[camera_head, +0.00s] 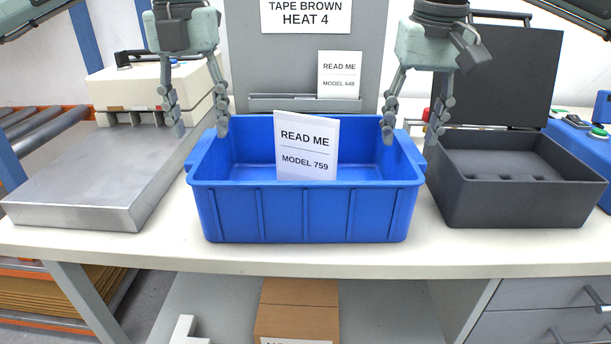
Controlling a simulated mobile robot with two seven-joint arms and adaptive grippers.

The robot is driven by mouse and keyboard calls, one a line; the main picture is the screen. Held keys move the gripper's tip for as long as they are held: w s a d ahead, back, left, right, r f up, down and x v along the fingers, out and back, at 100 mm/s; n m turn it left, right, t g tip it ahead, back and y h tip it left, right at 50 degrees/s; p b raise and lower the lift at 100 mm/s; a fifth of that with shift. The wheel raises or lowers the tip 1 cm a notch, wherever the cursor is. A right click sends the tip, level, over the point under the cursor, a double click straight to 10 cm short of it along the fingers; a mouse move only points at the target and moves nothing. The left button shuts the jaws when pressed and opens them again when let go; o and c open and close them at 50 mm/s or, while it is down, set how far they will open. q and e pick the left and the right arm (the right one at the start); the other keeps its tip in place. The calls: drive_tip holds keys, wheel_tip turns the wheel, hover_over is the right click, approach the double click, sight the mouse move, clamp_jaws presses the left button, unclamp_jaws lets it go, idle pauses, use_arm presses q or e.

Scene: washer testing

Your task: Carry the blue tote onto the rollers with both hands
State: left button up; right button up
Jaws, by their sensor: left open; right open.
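The blue tote (305,213) stands upright on the white workbench, near its front edge. A white card reading "READ ME MODEL 759" (307,147) stands in it. My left gripper (201,134) is open and points down at the tote's left end, its fingers near the left rim. My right gripper (411,138) is open and points down at the tote's right end, its fingers near the right rim. I cannot tell whether either gripper touches the tote. Rollers (35,130) show at the far left, beyond a metal plate.
The metal plate (90,180) lies left of the tote, with a cream machine (150,85) behind it. An open dark grey case (515,185) stands close on the right. A grey panel (245,50) with signs rises behind. A narrow bare strip of workbench (300,258) runs in front.

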sight(203, 143)
use_arm(q)
drive_tip(key=shift+f, duration=2.15)
use_arm(e)
drive_tip(key=shift+w+f, duration=0.2)
drive_tip(key=shift+f, duration=0.85)
drive_tip(key=shift+w+f, duration=0.15)
drive_tip(key=shift+f, duration=0.9)
use_arm(q)
clamp_jaws()
use_arm(e)
clamp_jaws()
